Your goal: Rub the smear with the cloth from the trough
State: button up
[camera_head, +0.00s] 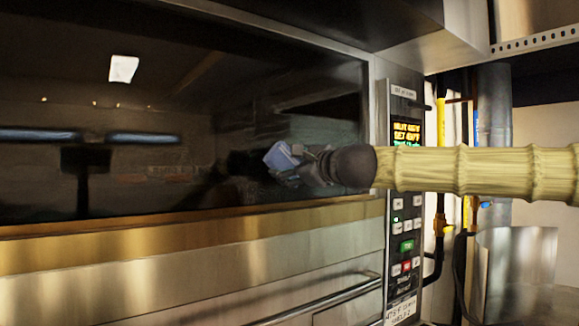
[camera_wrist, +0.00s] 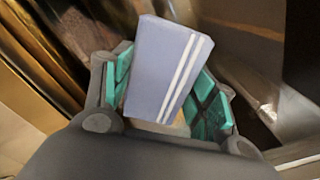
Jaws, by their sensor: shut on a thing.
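My gripper (camera_head: 290,168) is in front of the dark glass pane (camera_head: 230,110), toward its right side. It is shut on a folded blue-grey cloth (camera_head: 279,157), which sticks out past the fingertips toward the glass. In the wrist view the cloth (camera_wrist: 160,65) sits tilted between the green finger pads and shows white stripes along one side. I cannot tell whether the cloth touches the glass. A faint patch (camera_head: 175,172) shows on the glass left of the gripper; I cannot tell if it is the smear or a reflection. I cannot make out the trough.
A control panel (camera_head: 405,190) with a lit display and buttons stands right of the glass, close to my arm. A steel hood (camera_head: 435,52) juts out above. A bar handle (camera_head: 320,300) runs below the glass. Yellow pipes (camera_head: 440,160) are at the right.

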jog(key=w+d+p, duration=0.3)
jog(key=w+d, duration=0.3)
jog(key=d, duration=0.2)
jog(key=shift+w+d, duration=0.2)
jog(key=shift+d, duration=0.15)
dwell(1.0)
jog(key=shift+s+a+f+b, duration=0.1)
jog(key=shift+s+a+b, duration=0.7)
jog(key=shift+a, duration=0.35)
jog(key=shift+s+a+b, duration=0.55)
jog(key=shift+s+a, duration=0.3)
jog(key=shift+a, duration=0.25)
jog(key=shift+s+a+b, duration=0.4)
jog(key=shift+s+a, duration=0.2)
jog(key=shift+a, duration=0.2)
jog(key=shift+a, duration=0.1)
jog(key=shift+s+a+b, duration=0.65)
jog(key=shift+s+a, duration=0.4)
jog(key=shift+a, duration=0.3)
